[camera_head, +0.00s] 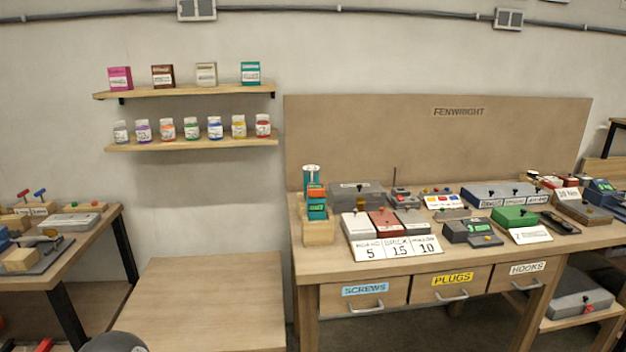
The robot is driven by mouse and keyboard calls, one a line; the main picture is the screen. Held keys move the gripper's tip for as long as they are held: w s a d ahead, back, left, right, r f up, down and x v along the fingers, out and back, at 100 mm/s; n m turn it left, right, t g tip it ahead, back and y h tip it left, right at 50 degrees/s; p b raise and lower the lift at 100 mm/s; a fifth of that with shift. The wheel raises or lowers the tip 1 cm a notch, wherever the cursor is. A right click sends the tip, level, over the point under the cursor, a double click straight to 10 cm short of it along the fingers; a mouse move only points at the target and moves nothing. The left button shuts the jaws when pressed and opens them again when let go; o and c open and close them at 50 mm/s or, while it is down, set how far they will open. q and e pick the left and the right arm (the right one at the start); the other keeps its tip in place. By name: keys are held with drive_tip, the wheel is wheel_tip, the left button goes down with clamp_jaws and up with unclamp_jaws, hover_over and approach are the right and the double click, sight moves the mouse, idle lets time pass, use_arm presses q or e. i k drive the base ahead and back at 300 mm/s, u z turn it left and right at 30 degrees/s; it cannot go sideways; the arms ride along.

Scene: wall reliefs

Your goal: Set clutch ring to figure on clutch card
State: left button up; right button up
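A teal and orange tool (316,203), which looks like a powered driver, stands upright in a wooden block (318,232) at the left end of the workbench. Its clutch ring and any figure set on it are too small to make out. A white card (397,248) at the bench's front edge shows the figures 5, 15 and 10 under small words I cannot read for certain. Another small white card (568,195) at the right seems to read 20 Nm. I cannot tell which is the clutch card. Neither of my grippers is in view.
The workbench (460,258) holds several cases and devices, including a green box (514,216). Below are drawers labelled screws (364,297), plugs (450,286) and hooks. A low bare wooden table (205,300) stands left of it. Shelves (190,140) hold jars and boxes.

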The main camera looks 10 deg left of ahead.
sight(306, 170)
drive_tip(key=z, duration=0.05)
drive_tip(key=k, duration=0.15)
drive_tip(key=u, duration=0.6)
drive_tip(key=i, duration=1.2)
drive_tip(key=u, duration=0.5)
